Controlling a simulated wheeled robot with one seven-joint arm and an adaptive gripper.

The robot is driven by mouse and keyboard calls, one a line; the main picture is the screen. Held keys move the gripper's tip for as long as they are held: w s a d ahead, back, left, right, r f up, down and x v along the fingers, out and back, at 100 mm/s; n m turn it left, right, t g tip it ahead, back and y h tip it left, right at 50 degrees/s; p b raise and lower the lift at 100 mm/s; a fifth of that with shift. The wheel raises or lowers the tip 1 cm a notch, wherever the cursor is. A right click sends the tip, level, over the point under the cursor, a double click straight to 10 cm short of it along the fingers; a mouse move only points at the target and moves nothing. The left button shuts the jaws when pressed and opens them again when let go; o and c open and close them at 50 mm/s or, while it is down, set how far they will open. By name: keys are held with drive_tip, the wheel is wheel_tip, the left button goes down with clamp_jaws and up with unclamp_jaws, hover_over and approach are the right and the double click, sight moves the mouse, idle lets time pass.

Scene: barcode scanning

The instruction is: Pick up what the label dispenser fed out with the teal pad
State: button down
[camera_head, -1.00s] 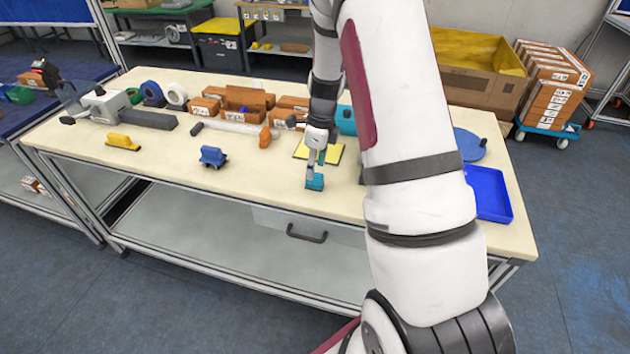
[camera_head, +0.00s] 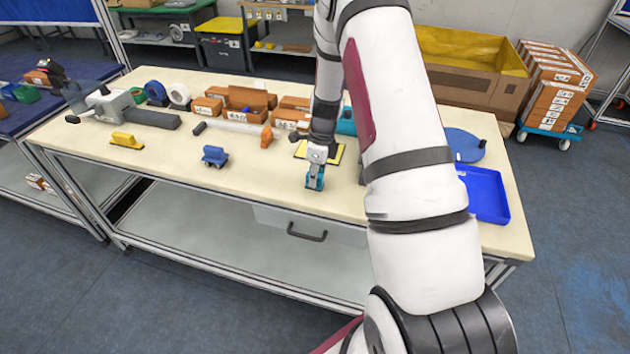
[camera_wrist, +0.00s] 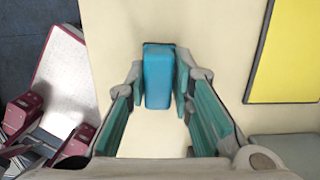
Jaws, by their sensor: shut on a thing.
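The teal pad (camera_head: 314,184) is a small block near the front edge of the table, below the yellow sheet (camera_head: 331,151). My gripper (camera_head: 315,178) points down and is shut on it, with one finger on each side. In the wrist view the teal pad (camera_wrist: 158,76) sits upright between the fingertips of my gripper (camera_wrist: 160,88). Its underside is hidden, so I cannot tell whether it touches the table. I cannot make out a fed-out label or tell surely which thing is the label dispenser.
A blue handled block (camera_head: 215,156) and a yellow one (camera_head: 126,141) stand to the left. A blue tray (camera_head: 484,195) and a round blue plate (camera_head: 463,146) lie right, beyond my arm. Brown boxes (camera_head: 240,103) line the back. The table (camera_head: 260,180) is clear between blue block and gripper.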

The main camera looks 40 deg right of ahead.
drive_tip(key=shift+w+r, duration=0.1)
drive_tip(key=shift+r, duration=0.4)
drive_tip(key=r, duration=0.1)
drive_tip(key=r+b, duration=0.1)
drive_tip(key=shift+w+d+r, duration=0.1)
drive_tip(key=shift+d+r, duration=0.15)
drive_tip(key=shift+r, duration=0.05)
drive_tip(key=w+d+b, duration=0.1)
drive_tip(key=w+d, duration=0.1)
drive_tip(key=d, duration=0.2)
drive_tip(key=w+d+b, duration=0.2)
drive_tip(key=d, duration=0.2)
drive_tip(key=w+d+r+b, duration=0.1)
drive_tip(key=w+d+b, duration=0.1)
drive_tip(key=w+d, duration=0.1)
drive_tip(key=shift+d, duration=0.75)
drive_tip(key=shift+w+d+r, duration=0.2)
drive_tip(key=shift+d, duration=0.3)
drive_tip(key=c, duration=2.1)
unclamp_jaws()
clamp_jaws()
